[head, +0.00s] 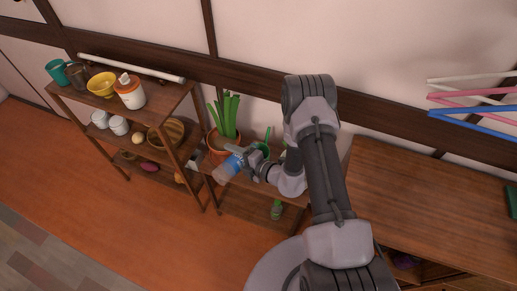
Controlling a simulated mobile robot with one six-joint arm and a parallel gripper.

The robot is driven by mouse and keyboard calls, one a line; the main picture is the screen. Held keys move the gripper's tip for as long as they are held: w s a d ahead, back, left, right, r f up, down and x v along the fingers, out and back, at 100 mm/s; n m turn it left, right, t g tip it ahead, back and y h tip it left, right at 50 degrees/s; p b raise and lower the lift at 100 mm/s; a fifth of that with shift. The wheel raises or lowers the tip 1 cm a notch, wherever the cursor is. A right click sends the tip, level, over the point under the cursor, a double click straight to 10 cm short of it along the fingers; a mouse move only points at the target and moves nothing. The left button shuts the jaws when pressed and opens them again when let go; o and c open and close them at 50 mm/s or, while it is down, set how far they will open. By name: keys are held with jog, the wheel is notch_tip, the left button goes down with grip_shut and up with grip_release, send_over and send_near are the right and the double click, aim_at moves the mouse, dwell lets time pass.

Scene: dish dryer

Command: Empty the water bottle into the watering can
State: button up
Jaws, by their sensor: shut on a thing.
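My gripper (243,158) is shut on the water bottle (226,170), a clear bottle with a blue label. The bottle lies tilted, with one end toward the lower left, above the low wooden shelf. A green thing (264,148), likely the watering can, shows just behind and to the right of my gripper. My gripper and arm hide most of it. I cannot tell where the bottle's mouth is relative to its opening, nor whether water is flowing.
A potted plant (224,125) stands close behind the bottle. A wooden rack (172,98) at the left carries cups, bowls and a white-orange dispenser (130,92). A green bottle (276,209) is lower down. A wooden cabinet top (430,205) at the right is mostly bare.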

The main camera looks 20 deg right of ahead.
jog(key=shift+d+r+m+p, duration=0.1)
jog(key=shift+r+m+p, duration=0.25)
jog(key=shift+r+m, duration=0.15)
dwell(0.5)
notch_tip(320, 180, down, 4)
jog(key=a+n+t+h+b, duration=0.1)
jog(key=n+h+b, duration=0.1)
jog(key=n+b, duration=0.3)
notch_tip(320, 180, up, 10)
jog(key=d+n+t+h+b, duration=0.1)
jog(key=n+t+b, duration=0.3)
jog(key=n, duration=0.7)
jog(key=shift+f+n+t+b, duration=0.25)
jog(key=shift+n+t+b, duration=0.05)
jog(key=shift+b, duration=0.05)
jog(key=shift+w, duration=0.1)
